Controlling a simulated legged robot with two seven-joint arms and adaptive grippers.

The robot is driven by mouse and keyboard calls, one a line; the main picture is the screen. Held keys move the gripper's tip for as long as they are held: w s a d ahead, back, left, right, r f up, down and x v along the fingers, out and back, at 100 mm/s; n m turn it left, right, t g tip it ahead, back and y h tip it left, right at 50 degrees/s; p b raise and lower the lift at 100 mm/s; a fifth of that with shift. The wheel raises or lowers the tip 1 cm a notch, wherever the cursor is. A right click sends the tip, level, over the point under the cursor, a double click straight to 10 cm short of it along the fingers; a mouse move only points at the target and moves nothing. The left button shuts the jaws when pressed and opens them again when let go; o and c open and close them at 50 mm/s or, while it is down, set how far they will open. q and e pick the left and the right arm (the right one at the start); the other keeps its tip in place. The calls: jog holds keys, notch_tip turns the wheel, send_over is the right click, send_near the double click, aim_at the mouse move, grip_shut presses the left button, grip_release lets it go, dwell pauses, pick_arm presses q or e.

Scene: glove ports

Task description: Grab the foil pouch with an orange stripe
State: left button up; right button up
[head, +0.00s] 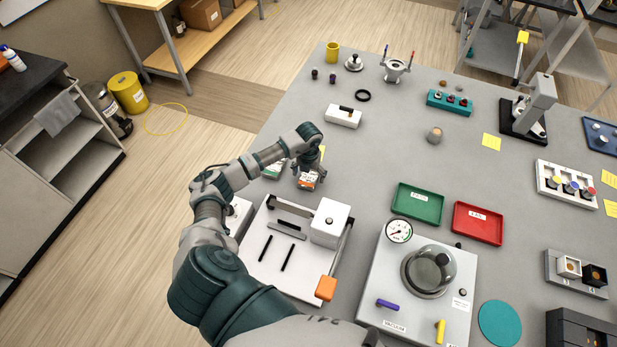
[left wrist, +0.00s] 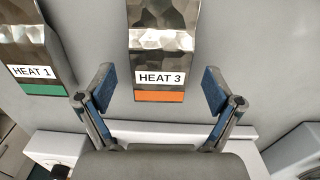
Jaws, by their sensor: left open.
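The foil pouch with an orange stripe (left wrist: 160,50) is silver and crinkled, with a label reading HEAT 3 above the stripe. In the left wrist view it lies straight ahead, between and beyond the fingers. In the head view the same pouch (head: 308,181) shows just below my left gripper (head: 308,168), partly hidden by it. My left gripper is open and empty, and its fingers in the left wrist view (left wrist: 160,92) stand to either side of the pouch's lower end, not visibly touching it. My right gripper is not in view.
A foil pouch with a green stripe (left wrist: 42,60), labelled HEAT 1, lies to the left. A white sealer-like device (head: 262,258) with an orange-tipped lever stands nearer me. Green (head: 418,190) and red (head: 478,208) trays lie to the right. The grey table (head: 370,150) is bare between.

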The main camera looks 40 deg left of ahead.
pick_arm(q)
jog(key=shift+f, duration=0.3)
jog(key=c, duration=1.2)
jog(key=shift+c, duration=0.2)
